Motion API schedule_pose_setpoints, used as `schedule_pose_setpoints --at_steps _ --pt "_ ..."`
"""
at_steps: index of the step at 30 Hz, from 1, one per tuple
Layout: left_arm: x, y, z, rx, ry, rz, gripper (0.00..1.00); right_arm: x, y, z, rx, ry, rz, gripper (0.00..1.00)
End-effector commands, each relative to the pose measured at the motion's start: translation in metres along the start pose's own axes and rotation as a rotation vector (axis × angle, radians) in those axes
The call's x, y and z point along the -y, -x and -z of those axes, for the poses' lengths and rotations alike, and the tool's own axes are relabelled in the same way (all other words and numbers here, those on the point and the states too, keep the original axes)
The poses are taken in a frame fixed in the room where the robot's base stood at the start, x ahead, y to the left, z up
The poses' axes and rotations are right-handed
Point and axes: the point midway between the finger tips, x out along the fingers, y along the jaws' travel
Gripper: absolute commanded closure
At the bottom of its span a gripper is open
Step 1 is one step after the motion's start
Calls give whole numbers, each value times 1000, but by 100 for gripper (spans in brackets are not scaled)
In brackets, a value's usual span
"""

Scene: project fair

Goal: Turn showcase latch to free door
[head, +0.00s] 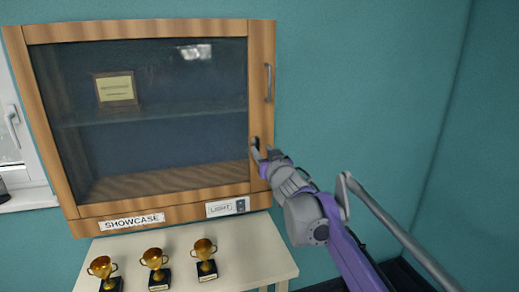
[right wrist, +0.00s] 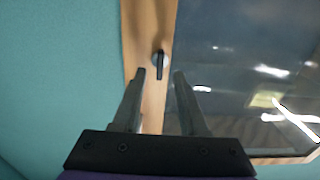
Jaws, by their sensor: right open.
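The showcase (head: 140,29) is a wooden wall cabinet with a glass door, which looks shut. Its latch (right wrist: 160,66) is a small dark lever on a pale round base, on the wooden door frame. In the right wrist view the lever points along my fingers and lies between their tips, with gaps on both sides. My right gripper (head: 261,153) is open and empty at the lower right of the door frame. It partly hides the latch in the head view. My left gripper is in neither view.
A vertical door handle (head: 268,82) sits above the latch. A framed plaque (head: 116,89) stands on the glass shelf inside. Below are a light switch (head: 240,206) and a pale table (head: 250,244) with three gold trophies (head: 154,262). The wall right of the showcase is bare.

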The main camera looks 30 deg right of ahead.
Motion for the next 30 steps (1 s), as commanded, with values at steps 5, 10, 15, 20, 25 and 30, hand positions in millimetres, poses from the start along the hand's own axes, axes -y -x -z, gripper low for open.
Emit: schedule_pose_setpoints --at_steps 5,10,15,20,25,30 --pt "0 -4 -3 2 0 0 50 0 36 -1 0 1 -1 57" --pt "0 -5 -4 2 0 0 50 0 57 0 0 0 0 57" --pt "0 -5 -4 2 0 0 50 0 65 0 0 0 0 57" --pt "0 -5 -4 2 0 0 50 0 65 0 0 0 0 57" --pt "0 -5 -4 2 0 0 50 0 65 0 0 0 0 57" --pt "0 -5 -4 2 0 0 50 0 65 0 0 0 0 57"
